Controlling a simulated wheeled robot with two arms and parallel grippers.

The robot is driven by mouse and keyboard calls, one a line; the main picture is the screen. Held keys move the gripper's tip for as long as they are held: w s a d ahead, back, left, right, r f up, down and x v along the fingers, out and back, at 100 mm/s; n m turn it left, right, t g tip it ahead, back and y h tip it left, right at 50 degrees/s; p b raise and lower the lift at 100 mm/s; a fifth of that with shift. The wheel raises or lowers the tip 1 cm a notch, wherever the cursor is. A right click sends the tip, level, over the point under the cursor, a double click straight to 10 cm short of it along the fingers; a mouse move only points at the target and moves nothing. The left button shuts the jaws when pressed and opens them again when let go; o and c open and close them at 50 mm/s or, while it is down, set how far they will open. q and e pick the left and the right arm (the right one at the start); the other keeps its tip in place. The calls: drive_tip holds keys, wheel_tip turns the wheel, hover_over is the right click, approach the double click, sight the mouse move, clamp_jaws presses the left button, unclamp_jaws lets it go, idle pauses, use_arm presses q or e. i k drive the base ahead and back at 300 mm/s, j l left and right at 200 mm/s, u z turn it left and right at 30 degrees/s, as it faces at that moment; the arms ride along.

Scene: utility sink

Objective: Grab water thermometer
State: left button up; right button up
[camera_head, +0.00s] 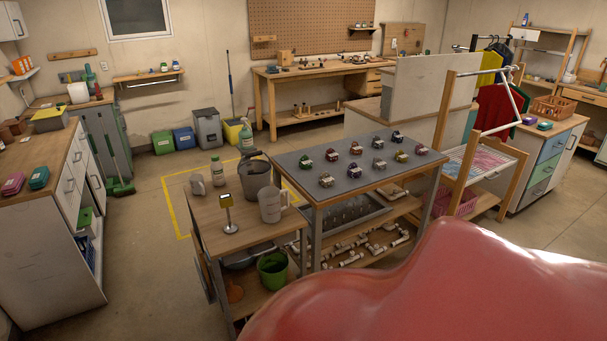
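Neither of my grippers shows in the head view.
A grey bucket (257,175), a mug (197,184) and bottles share the bench. A grey-topped table (300,167) with several small coloured objects adjoins it on the right. Floor (137,240) is clear left of the bench. The lower right is blocked from view.

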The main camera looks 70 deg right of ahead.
sight(225, 201)
drive_tip(key=z, duration=1.7)
drive_tip(key=i+j+z, duration=0.4)
drive_tip(key=i, duration=0.45)
drive_tip(key=i+j+z, duration=0.4)
drive_tip(key=i+j, duration=0.35)
drive_tip(key=i, duration=0.05)
